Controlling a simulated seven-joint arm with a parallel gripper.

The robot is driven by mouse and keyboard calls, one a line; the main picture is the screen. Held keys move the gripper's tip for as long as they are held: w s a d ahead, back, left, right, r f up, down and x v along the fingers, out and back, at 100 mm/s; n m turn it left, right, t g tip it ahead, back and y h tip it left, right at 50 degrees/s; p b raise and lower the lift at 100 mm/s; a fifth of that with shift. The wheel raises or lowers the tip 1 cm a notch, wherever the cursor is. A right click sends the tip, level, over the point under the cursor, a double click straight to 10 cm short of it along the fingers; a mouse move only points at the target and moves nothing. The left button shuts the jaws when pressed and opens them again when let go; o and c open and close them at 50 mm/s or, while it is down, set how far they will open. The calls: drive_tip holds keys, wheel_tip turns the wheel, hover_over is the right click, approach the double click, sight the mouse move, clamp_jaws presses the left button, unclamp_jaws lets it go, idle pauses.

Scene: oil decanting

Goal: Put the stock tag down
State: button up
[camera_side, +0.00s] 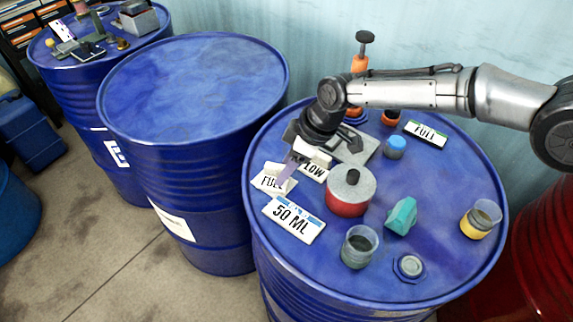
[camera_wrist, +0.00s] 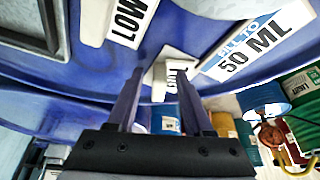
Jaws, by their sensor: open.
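A white tag (camera_side: 272,182) reading "FU…" rests near the left edge of the blue drum top (camera_side: 440,190). My gripper (camera_side: 286,172) is over it, pointing down, and a finger hides part of its lettering. In the wrist view the two fingers (camera_wrist: 160,80) are open and apart, with the white tag (camera_wrist: 172,77) beyond and between their tips. I cannot tell whether they touch it. A white "LOW" tag (camera_side: 315,170) lies just right of it; it also shows in the wrist view (camera_wrist: 132,20).
A "50 ML" card (camera_side: 294,219) lies close in front. A red pot (camera_side: 351,194), glass beaker (camera_side: 360,247), teal item (camera_side: 402,216), yellow-filled cup (camera_side: 480,219) and another "FULL" tag (camera_side: 426,134) share the drum. The middle drum's top (camera_side: 195,85) is clear.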

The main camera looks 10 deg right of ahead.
drive_tip(key=shift+r, duration=0.1)
drive_tip(key=v, duration=1.2)
